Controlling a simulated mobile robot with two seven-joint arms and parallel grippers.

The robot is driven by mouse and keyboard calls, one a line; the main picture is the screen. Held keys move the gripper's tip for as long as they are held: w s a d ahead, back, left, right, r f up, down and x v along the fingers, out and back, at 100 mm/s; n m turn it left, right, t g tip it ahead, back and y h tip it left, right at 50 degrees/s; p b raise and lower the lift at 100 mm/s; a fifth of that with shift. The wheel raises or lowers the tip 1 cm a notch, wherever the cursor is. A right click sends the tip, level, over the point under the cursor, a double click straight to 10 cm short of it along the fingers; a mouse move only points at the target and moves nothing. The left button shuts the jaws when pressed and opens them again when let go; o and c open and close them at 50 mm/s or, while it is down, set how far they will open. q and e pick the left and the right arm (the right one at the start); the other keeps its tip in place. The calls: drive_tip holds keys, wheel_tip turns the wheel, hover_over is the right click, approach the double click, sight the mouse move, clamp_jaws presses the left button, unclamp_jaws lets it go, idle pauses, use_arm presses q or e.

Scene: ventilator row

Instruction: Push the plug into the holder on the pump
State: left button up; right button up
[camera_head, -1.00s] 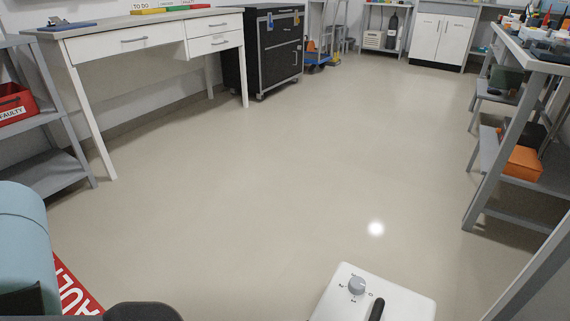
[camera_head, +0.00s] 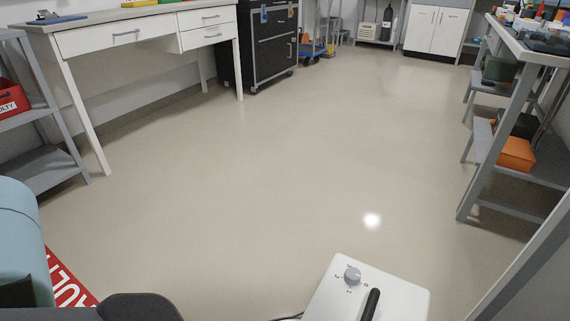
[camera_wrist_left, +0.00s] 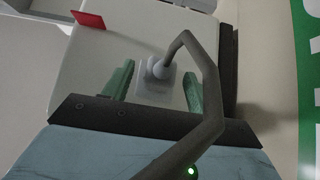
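In the left wrist view, my left gripper (camera_wrist_left: 157,88) has two green fingers spread apart. Between them is a light grey square piece with a rounded knob (camera_wrist_left: 156,84); I see a gap on both sides of it. A dark bent tube or cable (camera_wrist_left: 211,82) arches from near the knob toward the bottom. I cannot tell which part is the plug and which the holder. A pale grey body (camera_wrist_left: 105,52) lies behind. In the head view, a white unit (camera_head: 393,296) with a grey dial and black handle stands at the bottom; I cannot tell whether it is the pump.
The middle floor (camera_head: 260,180) is clear. A white desk (camera_head: 140,36) stands at left, a grey shelf with a red bin (camera_head: 12,100) nearer, and a workbench (camera_head: 530,55) at right. A red floor sign (camera_head: 66,285) lies lower left; a green sign (camera_wrist_left: 308,120) shows in the wrist view.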

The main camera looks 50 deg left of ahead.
use_arm(q)
drive_tip(key=shift+s, duration=0.1)
drive_tip(key=p+v, duration=0.1)
drive_tip(key=v, duration=0.6)
drive_tip(key=shift+s+a+p, duration=0.25)
drive_tip(key=shift+s+p, duration=0.05)
